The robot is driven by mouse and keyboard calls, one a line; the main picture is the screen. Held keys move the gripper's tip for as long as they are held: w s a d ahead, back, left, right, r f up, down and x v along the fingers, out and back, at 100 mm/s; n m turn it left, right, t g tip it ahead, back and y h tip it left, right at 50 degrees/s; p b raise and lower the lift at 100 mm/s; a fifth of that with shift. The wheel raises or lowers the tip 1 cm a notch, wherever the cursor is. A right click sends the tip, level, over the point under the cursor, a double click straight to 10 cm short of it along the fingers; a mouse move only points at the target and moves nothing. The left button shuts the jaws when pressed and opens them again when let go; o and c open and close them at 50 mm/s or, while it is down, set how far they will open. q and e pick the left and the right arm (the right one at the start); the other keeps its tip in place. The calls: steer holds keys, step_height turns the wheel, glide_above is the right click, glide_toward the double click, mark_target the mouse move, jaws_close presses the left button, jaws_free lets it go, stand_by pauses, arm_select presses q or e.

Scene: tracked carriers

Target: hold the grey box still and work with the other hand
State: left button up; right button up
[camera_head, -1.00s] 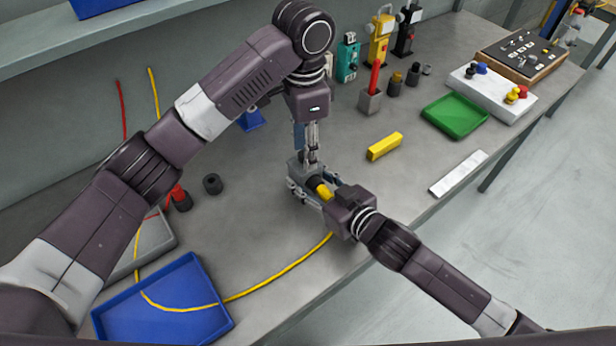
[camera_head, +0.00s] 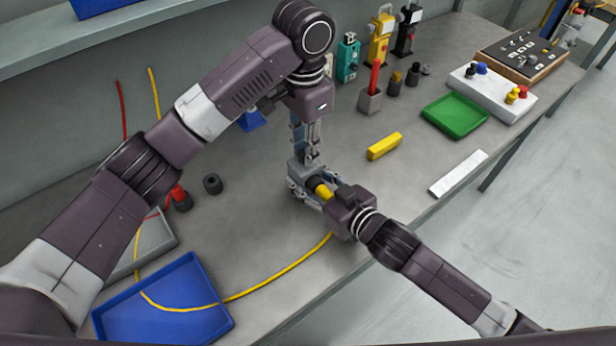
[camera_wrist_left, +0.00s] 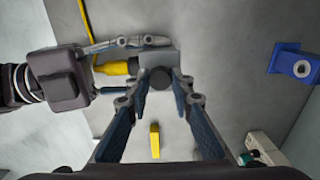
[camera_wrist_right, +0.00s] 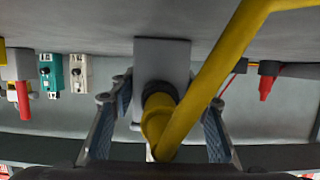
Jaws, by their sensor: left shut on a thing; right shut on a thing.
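The grey box (camera_head: 299,169) stands on the bench between my grippers. My left gripper (camera_head: 307,160) comes down from above and is shut on it. In the left wrist view the box (camera_wrist_left: 163,60) shows at the fingertips, with a dark round part on its near face. My right gripper (camera_head: 322,192) is shut on the yellow plug (camera_head: 321,188) at the box's front side. In the right wrist view the plug (camera_wrist_right: 157,118) has a black collar against the box (camera_wrist_right: 162,55). How deep the plug sits is hidden. A yellow cable (camera_wrist_right: 215,70) trails from it.
A blue tray (camera_head: 205,325) lies at the front left, with a grey tray (camera_head: 160,244) behind it. A yellow block (camera_head: 384,146), a white strip (camera_head: 458,173) and a green tray (camera_head: 455,116) lie to the right.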

arm_select(q)
steer(key=m, duration=0.3)
steer(key=shift+m, duration=0.3)
steer(key=shift+c, duration=0.2)
steer(key=m, duration=0.4)
steer(key=shift+m, duration=1.1)
steer(key=m, duration=0.8)
steer(key=shift+m, duration=0.9)
